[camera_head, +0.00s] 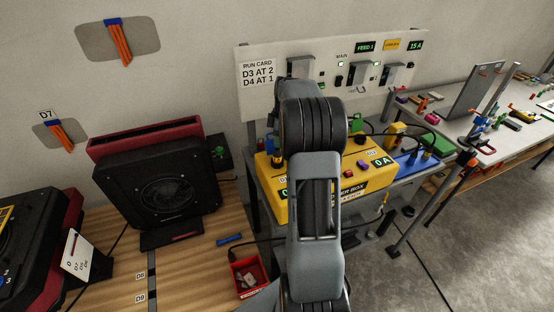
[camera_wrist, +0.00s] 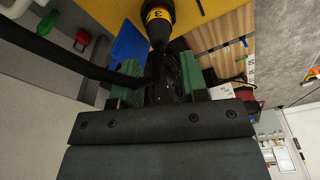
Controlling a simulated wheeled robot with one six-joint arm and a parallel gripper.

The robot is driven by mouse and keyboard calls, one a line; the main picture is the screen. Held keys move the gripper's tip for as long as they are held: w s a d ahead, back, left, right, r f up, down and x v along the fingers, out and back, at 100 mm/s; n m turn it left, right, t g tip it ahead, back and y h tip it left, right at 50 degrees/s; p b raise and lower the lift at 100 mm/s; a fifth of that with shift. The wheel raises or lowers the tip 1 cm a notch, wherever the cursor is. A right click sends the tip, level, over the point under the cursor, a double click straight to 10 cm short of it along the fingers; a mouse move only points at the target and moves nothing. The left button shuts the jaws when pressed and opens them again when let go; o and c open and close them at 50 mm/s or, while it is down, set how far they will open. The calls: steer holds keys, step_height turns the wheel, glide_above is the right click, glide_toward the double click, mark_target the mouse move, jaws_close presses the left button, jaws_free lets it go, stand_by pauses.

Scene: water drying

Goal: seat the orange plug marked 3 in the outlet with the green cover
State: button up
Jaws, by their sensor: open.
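In the wrist view, a black plug (camera_wrist: 158,30) with an orange-yellow band marked 3 is at the top centre, against a yellow surface. My gripper (camera_wrist: 158,82) is open, with its green-padded fingers apart just below the plug in the picture. The plug's dark lower end reaches toward the gap; I cannot tell whether either finger touches it.
A wall panel (camera_head: 262,100) with a run card stands behind the box. A blue tray (camera_head: 412,160) is to its right. A black fan unit (camera_head: 160,188) and a red bin (camera_head: 239,288) are on the left. A thick black cable (camera_wrist: 50,50) crosses the wrist view's left.

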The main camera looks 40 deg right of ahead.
mark_target(277, 149)
steer(key=shift+w+a+f+p, duration=0.1)
steer(key=shift+f+p, duration=0.1)
steer(key=shift+f, duration=0.75)
steer(key=shift+w+a+f+p, duration=0.15)
steer(key=shift+f+p, duration=0.1)
steer(key=shift+f, duration=0.65)
steer(key=shift+w+a+f+p, duration=0.1)
steer(key=shift+f+p, duration=0.1)
steer(key=shift+f, duration=0.75)
steer(key=shift+c, duration=0.5)
steer(key=c, duration=0.6)
steer(key=shift+r, duration=0.1)
